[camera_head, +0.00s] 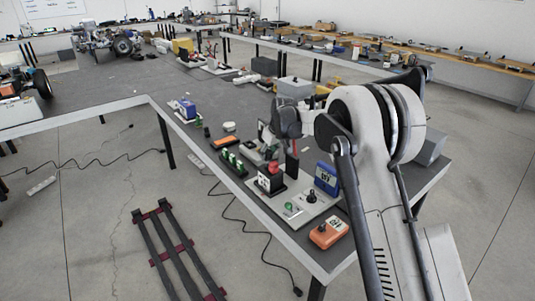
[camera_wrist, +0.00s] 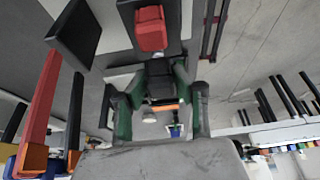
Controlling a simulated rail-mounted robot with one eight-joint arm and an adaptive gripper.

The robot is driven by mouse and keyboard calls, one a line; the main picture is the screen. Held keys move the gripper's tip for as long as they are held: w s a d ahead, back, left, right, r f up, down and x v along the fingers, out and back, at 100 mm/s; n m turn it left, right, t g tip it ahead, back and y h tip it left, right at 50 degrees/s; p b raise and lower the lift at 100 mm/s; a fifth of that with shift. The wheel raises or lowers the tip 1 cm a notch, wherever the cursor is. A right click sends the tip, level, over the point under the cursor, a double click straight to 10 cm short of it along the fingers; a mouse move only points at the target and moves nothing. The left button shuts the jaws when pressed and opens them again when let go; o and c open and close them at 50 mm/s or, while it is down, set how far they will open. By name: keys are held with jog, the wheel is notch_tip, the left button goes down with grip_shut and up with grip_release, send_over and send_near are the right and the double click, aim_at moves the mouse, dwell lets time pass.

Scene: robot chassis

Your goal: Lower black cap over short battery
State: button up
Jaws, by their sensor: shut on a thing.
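My gripper shows from its wrist in the wrist view, its two green-and-dark fingers (camera_wrist: 160,82) closed in on a dark piece. That dark piece (camera_wrist: 160,88) looks like the black cap, but its outline merges with the fingers and background. In the head view my gripper (camera_head: 269,138) is over the near table, partly hidden by my arm. A red block (camera_wrist: 150,28) sits in a black holder just beyond the fingertips; it also shows in the head view (camera_head: 272,168). I cannot tell which item is the short battery. The held piece appears apart from the red block.
A dark upright plate (camera_wrist: 73,35) stands beside the red block. The near table also bears a blue box (camera_head: 326,178), an orange box (camera_head: 328,232), a black rack with green pieces (camera_head: 232,162) and a blue device (camera_head: 186,109). The floor in front is mostly open.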

aim_at(269, 157)
jog(key=shift+f+b, duration=1.2)
jog(key=shift+f, duration=0.5)
jog(key=o, duration=0.9)
jog(key=v, duration=1.2)
jog(key=shift+d, duration=0.1)
